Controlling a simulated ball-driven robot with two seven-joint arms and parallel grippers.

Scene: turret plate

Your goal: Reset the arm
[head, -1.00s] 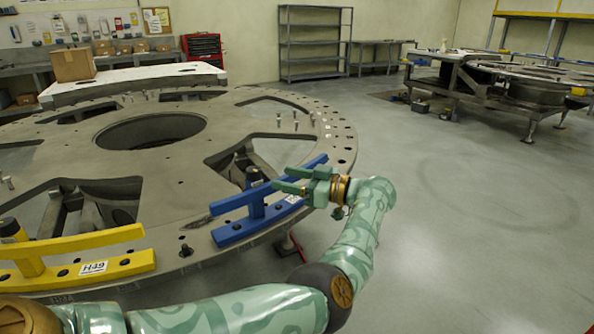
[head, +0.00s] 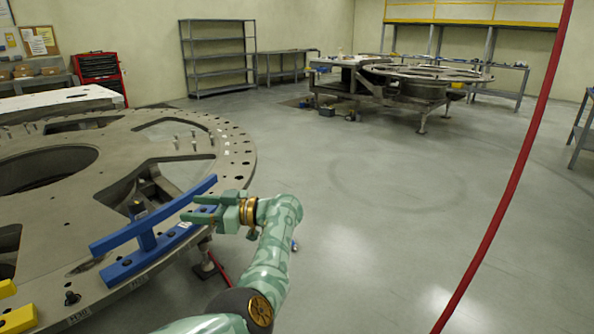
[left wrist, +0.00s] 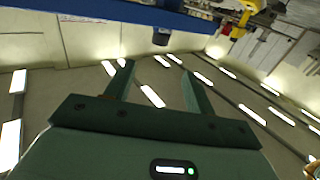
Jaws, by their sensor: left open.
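My left gripper (head: 196,207) is at the lower left of the head view, with its green fingers pointing left. It is beside the right end of the blue handle (head: 150,218), which has a raised bar on a post above a base bar bolted to the turret plate (head: 110,165). In the left wrist view the left gripper (left wrist: 155,72) has its two fingers apart with nothing between them. A blue bar (left wrist: 130,12) crosses the top of that view, beyond the fingertips. My right gripper is not in view.
A yellow handle (head: 18,318) is at the lower left edge. A red cable (head: 510,170) hangs at the right. A machine bench (head: 400,85), a shelf rack (head: 218,60) and a red tool chest (head: 100,75) stand at the back. The middle floor is clear.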

